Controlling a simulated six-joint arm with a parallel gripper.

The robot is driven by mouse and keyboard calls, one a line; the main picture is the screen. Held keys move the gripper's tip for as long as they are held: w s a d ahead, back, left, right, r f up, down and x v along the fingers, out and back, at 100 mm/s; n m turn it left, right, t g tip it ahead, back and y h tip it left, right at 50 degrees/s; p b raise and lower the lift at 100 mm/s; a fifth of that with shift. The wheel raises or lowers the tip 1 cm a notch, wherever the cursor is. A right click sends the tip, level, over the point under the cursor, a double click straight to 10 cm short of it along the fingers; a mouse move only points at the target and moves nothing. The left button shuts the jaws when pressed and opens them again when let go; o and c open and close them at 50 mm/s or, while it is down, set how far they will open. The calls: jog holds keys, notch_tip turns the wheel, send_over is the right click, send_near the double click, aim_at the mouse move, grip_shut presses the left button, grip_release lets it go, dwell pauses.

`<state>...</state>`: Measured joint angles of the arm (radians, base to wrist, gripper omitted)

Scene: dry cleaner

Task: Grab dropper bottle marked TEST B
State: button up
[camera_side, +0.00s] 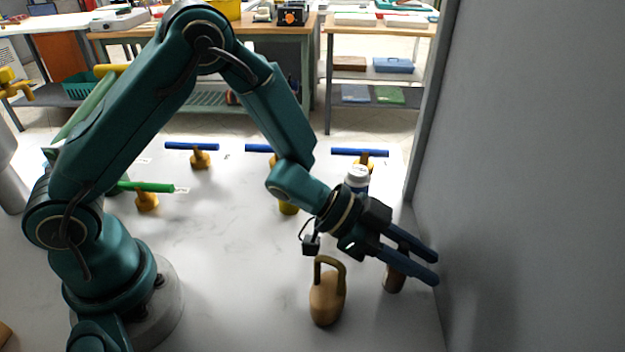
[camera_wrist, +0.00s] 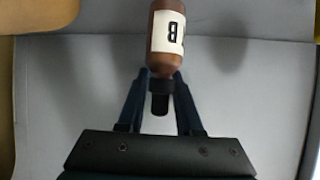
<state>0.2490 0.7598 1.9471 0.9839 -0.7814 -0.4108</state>
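The brown bottle (camera_wrist: 166,62) has a white label showing a large "B" and a black dropper cap; the rest of the label is cut off. In the side view the brown bottle (camera_side: 392,281) stands on the table near the wall, its upper part hidden behind my fingers. My gripper (camera_side: 436,268) is tilted downward over it, with its two fingers apart. In the wrist view my gripper (camera_wrist: 161,76) has a finger on each side of the black cap. Whether the fingers touch the cap is not clear.
A tan kettlebell-shaped object (camera_side: 327,302) with a loop handle stands left of the bottle. A white-capped bottle (camera_side: 357,178) stands behind my wrist. The grey wall (camera_side: 530,180) is close on the right.

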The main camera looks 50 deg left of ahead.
grip_shut()
jog(key=shift+r, duration=0.1)
